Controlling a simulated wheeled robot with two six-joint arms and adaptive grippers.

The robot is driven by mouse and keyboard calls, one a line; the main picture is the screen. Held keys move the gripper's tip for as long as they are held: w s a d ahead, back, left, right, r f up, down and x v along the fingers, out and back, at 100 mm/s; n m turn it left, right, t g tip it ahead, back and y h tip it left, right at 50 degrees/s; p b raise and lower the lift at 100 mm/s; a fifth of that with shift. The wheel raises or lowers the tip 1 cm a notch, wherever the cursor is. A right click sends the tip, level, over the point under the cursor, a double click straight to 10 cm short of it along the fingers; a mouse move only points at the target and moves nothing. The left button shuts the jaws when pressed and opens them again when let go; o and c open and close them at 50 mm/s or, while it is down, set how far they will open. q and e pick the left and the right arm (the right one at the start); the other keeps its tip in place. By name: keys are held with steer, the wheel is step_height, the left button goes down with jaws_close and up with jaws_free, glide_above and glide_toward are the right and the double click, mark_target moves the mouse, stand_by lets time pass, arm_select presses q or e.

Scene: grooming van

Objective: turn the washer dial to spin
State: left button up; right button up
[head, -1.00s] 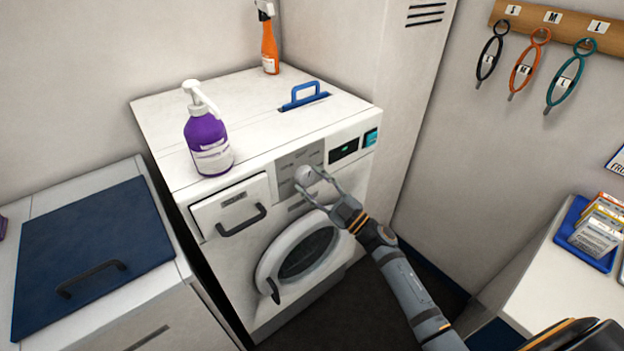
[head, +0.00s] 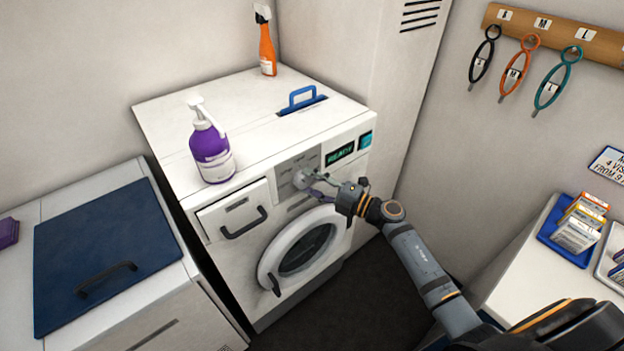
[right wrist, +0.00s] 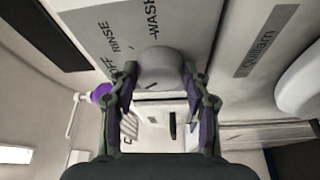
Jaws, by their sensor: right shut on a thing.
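The washer (head: 240,265) stands against the back wall, with its dial (head: 301,178) on the grey panel between the drawer and the display. My right gripper (head: 310,184) is shut on the dial from the front. In the right wrist view the round grey dial (right wrist: 160,66) sits between the two fingertips (right wrist: 159,78). The panel there carries the words OFF, RINSE and WASH; I see no SPIN label, and the dial's pointer is not clear. The washer's display (head: 340,155) reads READY. My left gripper is not in view.
A purple pump bottle (head: 211,154), an orange spray bottle (head: 266,45) and a blue handle (head: 303,97) are on the washer top. A counter with a blue tray (head: 566,250) stands right.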

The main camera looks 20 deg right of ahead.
steer(key=shift+r+n+p, duration=0.1)
steer(key=shift+n+p, duration=0.2)
steer(key=shift+n, duration=0.3)
steer(key=shift+g, duration=0.3)
steer(key=o, duration=1.2)
steer(key=shift+c, duration=0.2)
steer(key=v, duration=1.2)
steer(key=shift+s, duration=0.1)
